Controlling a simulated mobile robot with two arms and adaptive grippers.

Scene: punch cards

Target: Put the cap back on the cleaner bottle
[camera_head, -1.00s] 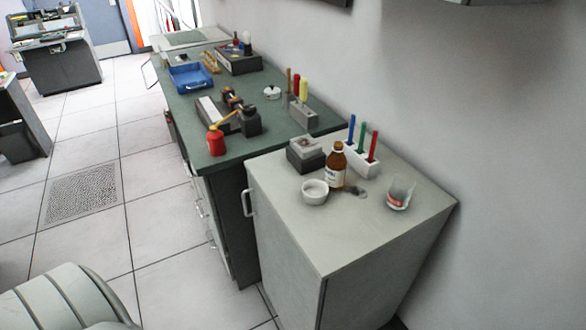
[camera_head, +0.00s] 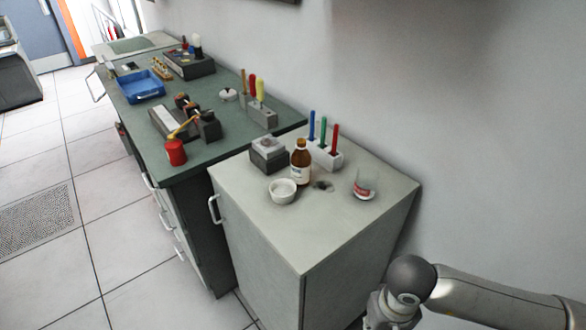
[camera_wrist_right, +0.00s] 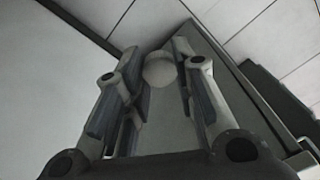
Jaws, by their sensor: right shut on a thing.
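The brown cleaner bottle (camera_head: 301,163) with a pale label stands upright on the grey cabinet top (camera_head: 298,228), behind a small white bowl (camera_head: 283,191). Its neck is dark, and no separate cap shows on it at this size. My right gripper (camera_wrist_right: 159,64) shows in the right wrist view, its fingers shut on a small pale round thing (camera_wrist_right: 160,70), which looks like the cap. In the head view only my right arm shows at the bottom right, low and in front of the cabinet, well away from the bottle. My left gripper is not in view.
Beside the bottle are a grey box (camera_head: 268,155), a white holder (camera_head: 326,157) with coloured sticks, and a glass beaker (camera_head: 364,186). The cabinet's front top is clear. A green-topped bench (camera_head: 222,143) with a red can (camera_head: 176,152) adjoins at left.

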